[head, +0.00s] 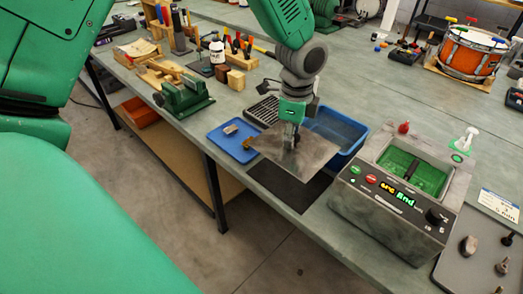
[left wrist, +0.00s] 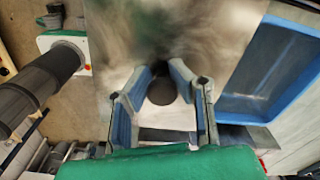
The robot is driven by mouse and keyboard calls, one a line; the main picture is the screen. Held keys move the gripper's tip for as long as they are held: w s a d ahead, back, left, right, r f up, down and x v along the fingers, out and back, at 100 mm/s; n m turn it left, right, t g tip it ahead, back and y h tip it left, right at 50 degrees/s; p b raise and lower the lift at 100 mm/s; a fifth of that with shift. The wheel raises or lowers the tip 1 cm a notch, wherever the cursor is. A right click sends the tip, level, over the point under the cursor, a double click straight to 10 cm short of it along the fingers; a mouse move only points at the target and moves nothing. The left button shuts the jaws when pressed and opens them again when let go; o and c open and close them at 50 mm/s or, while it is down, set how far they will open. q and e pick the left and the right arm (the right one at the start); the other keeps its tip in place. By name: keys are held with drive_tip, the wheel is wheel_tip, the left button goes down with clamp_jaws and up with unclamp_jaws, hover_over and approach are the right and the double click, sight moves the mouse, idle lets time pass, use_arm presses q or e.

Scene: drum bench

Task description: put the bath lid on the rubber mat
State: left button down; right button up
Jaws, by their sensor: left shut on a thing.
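The bath lid is a flat grey metal plate (head: 317,152) with a dark knob. My left gripper (head: 291,137) is shut on the knob from above. In the left wrist view, the lid (left wrist: 215,30) fills the upper middle, and the fingers (left wrist: 165,95) stand either side of the dark knob (left wrist: 161,90). The black rubber mat (head: 287,188) lies flat at the bench's front edge; the lid hides its far part in the head view. The lid looks raised above the mat, but the exact gap cannot be told. My right gripper is not in view.
The uncovered bath (head: 390,215), green inside, stands right of the mat. A blue bin (head: 340,128) is behind the lid, a blue tray (head: 228,148) left of it. A green vise (head: 185,99) and tools are farther left. An orange drum (head: 468,55) stands at the back right.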

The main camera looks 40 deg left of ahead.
use_arm(q)
hover_over(285, 174)
drive_tip(key=d, duration=0.2)
wheel_tip(285, 174, down, 5)
drive_tip(key=shift+w+a, duration=0.1)
drive_tip(key=shift+w+f, duration=0.1)
drive_tip(key=shift+f, duration=0.3)
drive_tip(key=f, duration=0.1)
drive_tip(key=a+f, duration=0.1)
drive_tip(key=f, duration=0.1)
drive_tip(key=a+f, duration=0.1)
drive_tip(key=shift+a+f, duration=0.2)
drive_tip(key=shift+f, duration=0.05)
drive_tip(key=shift+d+r, duration=0.15)
drive_tip(key=shift+d, duration=0.6)
drive_tip(key=c, duration=1.4)
unclamp_jaws()
drive_tip(key=shift+d, duration=0.3)
drive_tip(key=shift+c, duration=0.2)
drive_tip(key=shift+a+f, duration=0.2)
drive_tip(key=shift+a, duration=0.55)
drive_tip(key=shift+d+r, duration=0.15)
drive_tip(key=shift+r, duration=0.15)
wheel_tip(285, 174, up, 11)
drive_tip(key=shift+d+f, duration=0.15)
drive_tip(key=shift+f, duration=0.05)
drive_tip(key=shift+r, duration=0.55)
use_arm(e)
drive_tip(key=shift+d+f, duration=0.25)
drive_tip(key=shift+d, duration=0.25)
